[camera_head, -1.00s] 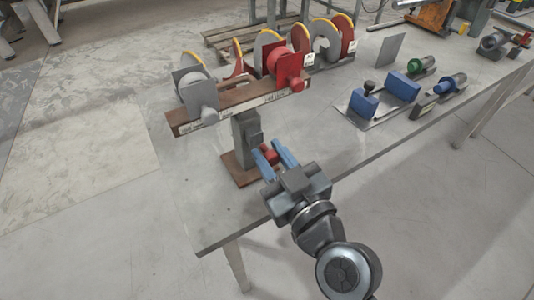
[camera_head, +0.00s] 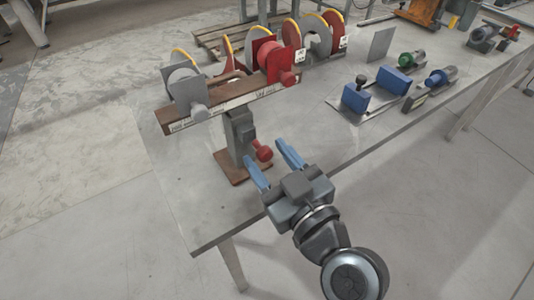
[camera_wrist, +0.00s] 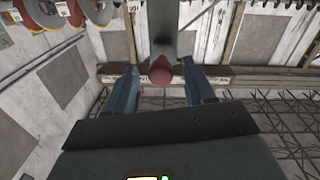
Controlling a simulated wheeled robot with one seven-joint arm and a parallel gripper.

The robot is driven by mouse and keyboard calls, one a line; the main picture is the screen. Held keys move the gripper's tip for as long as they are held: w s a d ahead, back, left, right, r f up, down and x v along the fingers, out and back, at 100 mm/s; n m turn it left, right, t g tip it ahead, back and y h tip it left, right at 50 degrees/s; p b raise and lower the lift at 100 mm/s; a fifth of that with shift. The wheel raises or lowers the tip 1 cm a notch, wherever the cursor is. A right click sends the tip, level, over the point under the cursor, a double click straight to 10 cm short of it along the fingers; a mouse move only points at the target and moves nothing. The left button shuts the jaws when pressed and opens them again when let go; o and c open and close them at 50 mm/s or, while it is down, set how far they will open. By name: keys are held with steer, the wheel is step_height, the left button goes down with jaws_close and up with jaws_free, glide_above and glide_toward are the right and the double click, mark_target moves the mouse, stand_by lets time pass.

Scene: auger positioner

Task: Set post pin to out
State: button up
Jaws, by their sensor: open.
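The post pin has a red knob (camera_head: 263,150) on the side of the grey post (camera_head: 238,135), facing my gripper. My gripper (camera_head: 270,161) is open, its blue fingers spread to either side of the knob and apart from it. In the wrist view the red knob (camera_wrist: 161,72) sits between and just beyond the two fingertips of my gripper (camera_wrist: 162,88). The grey post (camera_wrist: 163,30) rises behind it. The post stands on a brown base plate (camera_head: 228,178) and carries the beam with the auger discs. The pin's shaft is mostly hidden behind the knob.
Blue blocks (camera_head: 355,99) on a plate and motors with green and blue ends lie to the right on the grey table (camera_head: 185,195). The table's front edge runs beneath my arm.

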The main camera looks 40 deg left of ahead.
steer(key=b+v, duration=0.1)
steer(key=v, duration=0.5)
steer(key=shift+d, duration=0.25)
steer(key=shift+s, duration=0.1)
steer(key=s+d+f+m+t+h+p, duration=0.1)
steer(key=s+d+f+m+t+h, duration=0.15)
steer(key=d, duration=0.45)
steer(key=s+d+f+m+t+h+p, duration=0.1)
steer(key=s+d+f+m+h, duration=0.1)
steer(key=d+m+h, duration=0.35)
steer(key=s+d+f+m+t+h+p, duration=0.1)
steer(key=s+d+f+m+t+h, duration=0.15)
steer(key=d, duration=0.55)
steer(key=s+d+r+m+h+p, duration=0.1)
steer(key=s+d+r+m+h, duration=0.1)
steer(key=s+d+r, duration=0.2)
steer(key=s+d+r+m+t+h+p, duration=0.1)
steer(key=s+d+r+m+h, duration=0.1)
steer(key=s+d, duration=0.7)
steer(key=s+r+h, duration=0.1)
steer(key=s+r, duration=0.1)
steer(key=s, duration=0.2)
steer(key=shift+r+h+p, duration=0.3)
steer(key=shift+r+h, duration=0.05)
steer(key=shift+a, duration=0.1)
